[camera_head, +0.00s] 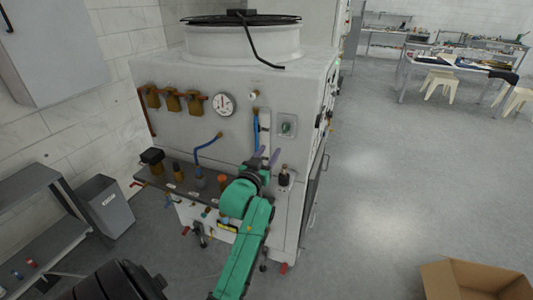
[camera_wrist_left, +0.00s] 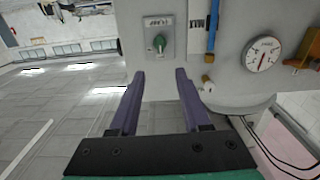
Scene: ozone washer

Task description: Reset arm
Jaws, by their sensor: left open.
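My left gripper (camera_head: 267,156) is at the end of the green arm, in front of the panel of the large grey washer (camera_head: 238,76). Its two purple fingers stand apart with nothing between them, as the left wrist view (camera_wrist_left: 157,78) also shows. A green rotary switch (camera_head: 286,127) on a grey plate is on the panel close above the fingers. In the left wrist view the switch (camera_wrist_left: 159,43) appears just beyond the gap between the fingertips, apart from them. My right gripper is not in view.
A pressure gauge (camera_head: 224,104) and brass valves (camera_head: 172,99) are on the panel. A ledge with fittings (camera_head: 180,180) juts out below. An open cardboard box (camera_head: 475,281) stands at lower right. The floor right of the washer is clear.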

